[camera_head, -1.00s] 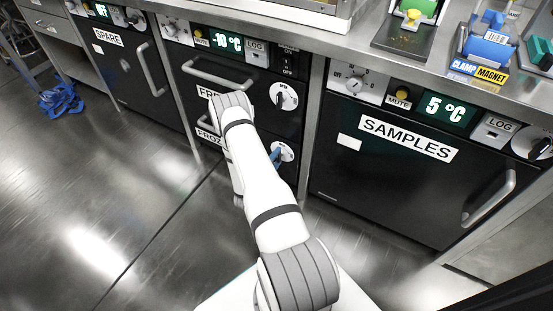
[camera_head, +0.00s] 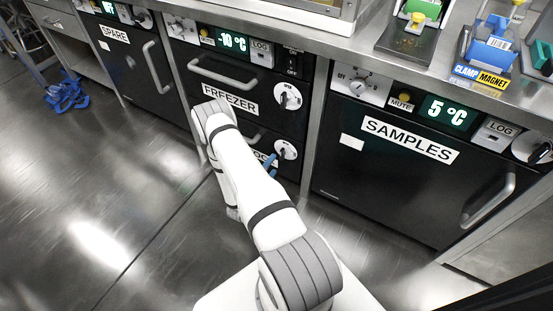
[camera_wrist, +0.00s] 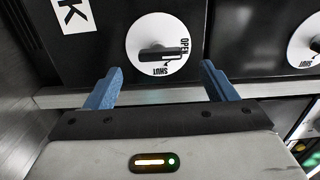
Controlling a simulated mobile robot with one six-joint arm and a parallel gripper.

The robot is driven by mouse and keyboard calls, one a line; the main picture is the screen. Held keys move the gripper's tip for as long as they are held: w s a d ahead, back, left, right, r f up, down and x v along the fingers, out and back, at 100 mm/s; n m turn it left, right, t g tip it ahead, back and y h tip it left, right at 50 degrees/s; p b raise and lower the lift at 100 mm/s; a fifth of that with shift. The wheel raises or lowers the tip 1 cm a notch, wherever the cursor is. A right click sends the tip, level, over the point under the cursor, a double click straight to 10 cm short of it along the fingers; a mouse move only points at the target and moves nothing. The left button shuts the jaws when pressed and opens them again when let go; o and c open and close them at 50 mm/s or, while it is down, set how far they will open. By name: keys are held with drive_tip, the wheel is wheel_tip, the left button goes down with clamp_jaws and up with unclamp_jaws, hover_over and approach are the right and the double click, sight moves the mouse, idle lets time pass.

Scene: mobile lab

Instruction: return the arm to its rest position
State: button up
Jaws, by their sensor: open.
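My gripper shows in the wrist view (camera_wrist: 160,88) with its two blue fingers spread wide apart and nothing between them. Beyond the fingers is a round white dial (camera_wrist: 158,50) with a dark handle, marked OPEN and SHUT, on a black front. In the head view my white arm reaches forward and down toward the freezer (camera_head: 231,97). Only a bit of a blue finger (camera_head: 271,165) shows there, beside the lower dial (camera_head: 286,150); the rest of the gripper is hidden behind the arm.
The SAMPLES unit (camera_head: 400,185), showing 5 °C, stands right of the freezer, and the SPARE unit (camera_head: 140,75) left. The steel counter (camera_head: 345,48) above holds green and blue fixtures. A blue item (camera_head: 66,94) lies on the floor at left. Open floor lies left of my arm.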

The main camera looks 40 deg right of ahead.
drive_tip(key=shift+v, duration=0.85)
drive_tip(key=s+a+r+m+g+y+p, duration=0.1)
drive_tip(key=s+r+m+g+y+p, duration=0.15)
drive_tip(key=r+m+g+p, duration=1.25)
drive_tip(key=s+a+r+m+t+y+b, duration=0.1)
drive_tip(key=s+r+m+t, duration=0.35)
drive_tip(key=r, duration=2.15)
drive_tip(key=s+a+r+m+t+y+p, duration=0.2)
drive_tip(key=a+r+m, duration=0.5)
drive_tip(key=r, duration=0.4)
drive_tip(key=s+a+r+m+t+y+p, duration=0.2)
drive_tip(key=s+a+r+m+y+p, duration=0.2)
drive_tip(key=r+p, duration=0.5)
drive_tip(key=s+a+r+m+t+y+p, duration=0.2)
drive_tip(key=s+a+r+m+y+p, duration=0.2)
drive_tip(key=a+r+m, duration=0.5)
wheel_tip(320, 180, up, 4)
drive_tip(key=m+y+p, duration=0.1)
drive_tip(key=y+p, duration=0.1)
drive_tip(key=y, duration=0.1)
drive_tip(key=shift+a, duration=0.35)
